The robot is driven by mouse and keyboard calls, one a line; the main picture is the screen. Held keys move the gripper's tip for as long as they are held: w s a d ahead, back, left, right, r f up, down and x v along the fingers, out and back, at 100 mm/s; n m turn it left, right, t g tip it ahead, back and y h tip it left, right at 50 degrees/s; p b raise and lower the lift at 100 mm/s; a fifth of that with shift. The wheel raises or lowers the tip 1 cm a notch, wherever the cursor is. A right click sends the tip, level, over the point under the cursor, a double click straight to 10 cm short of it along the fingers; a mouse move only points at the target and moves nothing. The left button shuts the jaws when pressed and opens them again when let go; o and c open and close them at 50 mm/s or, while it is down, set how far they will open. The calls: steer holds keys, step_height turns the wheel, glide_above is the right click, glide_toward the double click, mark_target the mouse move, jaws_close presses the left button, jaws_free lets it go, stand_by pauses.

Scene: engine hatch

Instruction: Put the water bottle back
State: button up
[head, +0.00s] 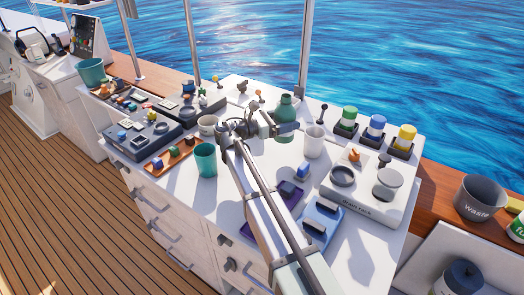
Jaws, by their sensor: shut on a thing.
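A green bottle with a narrow neck, the water bottle (286,104), stands upright near the middle of the head view, toward the back of the white counter (238,195). My gripper (285,128) reaches it from the left and is shut on its body, below the shoulder. The fingers cover part of the bottle. I cannot tell whether its base touches the counter or hangs just above it.
A white cup (314,142) stands close right of the bottle. A teal cup (205,160) and an orange tray (170,158) are left of my arm. Right are a grey-topped unit (345,200), several coloured-lid jars (376,126) and a waste bin (480,198). Water lies beyond the wooden edge.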

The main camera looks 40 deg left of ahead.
mark_target(281, 117)
steer(key=shift+s+d+r+n+t+y, duration=0.25)
steer(key=shift+s+d+r+n+y, duration=0.1)
steer(key=shift+s+r+y, duration=0.15)
steer(key=shift+s+d+r+n+t+y, duration=0.25)
steer(key=shift+s+d+r+n+y, duration=0.1)
steer(key=shift+s+r+y, duration=0.1)
steer(key=y, duration=0.1)
steer(key=n+t+y, duration=0.1)
steer(key=r+n+y, duration=0.1)
steer(key=shift+s+a+r+y, duration=0.1)
steer(key=shift+s+a+y, duration=0.15)
steer(key=shift+s+a, duration=0.15)
steer(key=s+a+n+y, duration=0.1)
steer(key=a+n+y, duration=0.5)
steer(key=a+y, duration=0.25)
steer(key=shift+y, duration=0.35)
steer(key=shift+s+d+f, duration=0.1)
steer(key=shift+f, duration=2.3)
steer(key=shift+s+d+f, duration=0.1)
steer(key=shift+f, duration=2.25)
steer(key=shift+f, duration=0.1)
steer(key=o, duration=1.2)
